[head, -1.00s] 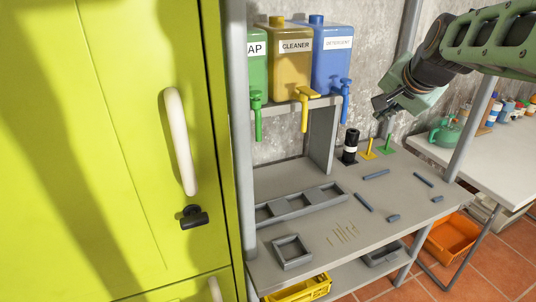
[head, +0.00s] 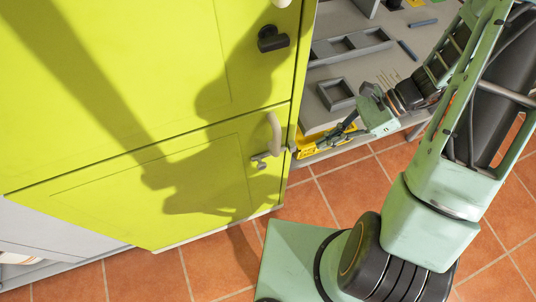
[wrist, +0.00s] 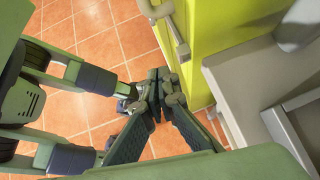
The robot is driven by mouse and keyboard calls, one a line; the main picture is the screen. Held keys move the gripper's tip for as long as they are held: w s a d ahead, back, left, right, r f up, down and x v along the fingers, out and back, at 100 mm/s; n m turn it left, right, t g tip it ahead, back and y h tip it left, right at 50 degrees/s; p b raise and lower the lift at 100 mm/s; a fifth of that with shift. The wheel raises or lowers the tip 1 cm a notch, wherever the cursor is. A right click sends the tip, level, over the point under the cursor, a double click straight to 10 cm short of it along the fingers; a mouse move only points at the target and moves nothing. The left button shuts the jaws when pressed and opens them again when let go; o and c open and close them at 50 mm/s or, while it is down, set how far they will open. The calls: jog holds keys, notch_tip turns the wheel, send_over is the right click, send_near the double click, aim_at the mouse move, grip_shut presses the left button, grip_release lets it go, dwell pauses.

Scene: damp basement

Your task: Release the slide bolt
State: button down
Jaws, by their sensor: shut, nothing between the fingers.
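The slide bolt (head: 264,158) is a small grey bolt with a knob near the right edge of the lower green door (head: 205,180). It sits just below that door's pale handle (head: 273,134). In the wrist view a pale bar with a knobbed end, probably the bolt (wrist: 182,48), shows at the top on the green surface. My gripper (head: 328,140) is shut and empty, to the right of the bolt and apart from it. In the wrist view its dark fingers (wrist: 158,88) meet over the tiled floor, below and left of the bar.
The upper green door has a dark latch knob (head: 273,39). A grey workbench (head: 315,115) with an open square frame (head: 337,93) stands at the right of the cabinet, with a yellow crate (head: 312,148) below it. Tiled floor (head: 300,210) lies open in front.

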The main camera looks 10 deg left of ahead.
jog(key=s+a+f, duration=0.2)
jog(key=a+f, duration=0.1)
jog(key=a, duration=0.2)
jog(key=s+a+f, duration=0.3)
jog(key=a, duration=0.3)
jog(key=shift+a, duration=0.3)
